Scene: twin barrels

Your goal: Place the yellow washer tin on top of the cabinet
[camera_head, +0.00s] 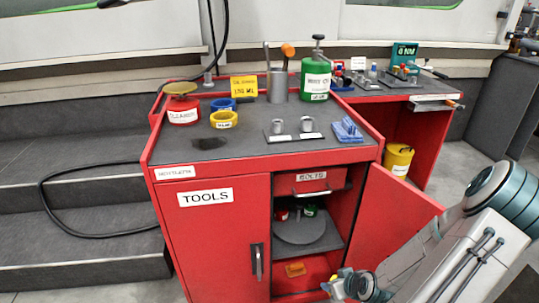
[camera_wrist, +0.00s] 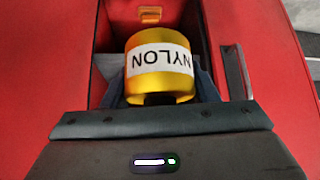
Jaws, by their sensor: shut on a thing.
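The yellow tin (camera_wrist: 161,70), with a white label reading NYLON upside down, is between the fingers of my gripper (camera_wrist: 160,95) in the wrist view. My gripper is shut on it. In the head view my gripper (camera_head: 348,285) is low at the bottom right, in front of the cabinet's open right side, and only a little yellow shows there. The red cabinet (camera_head: 221,236) labelled TOOLS has a dark grey top (camera_head: 225,165) well above my gripper. Its left door is shut and its right door (camera_head: 397,220) stands open.
The top holds a red tin (camera_head: 183,109), blue ring (camera_head: 222,105), yellow ring (camera_head: 224,120), green canister (camera_head: 315,80), metal cup (camera_head: 277,87) and blue block (camera_head: 346,131). Its front left is clear except a dark patch. Inside is a grey turntable (camera_head: 300,231) with small tins.

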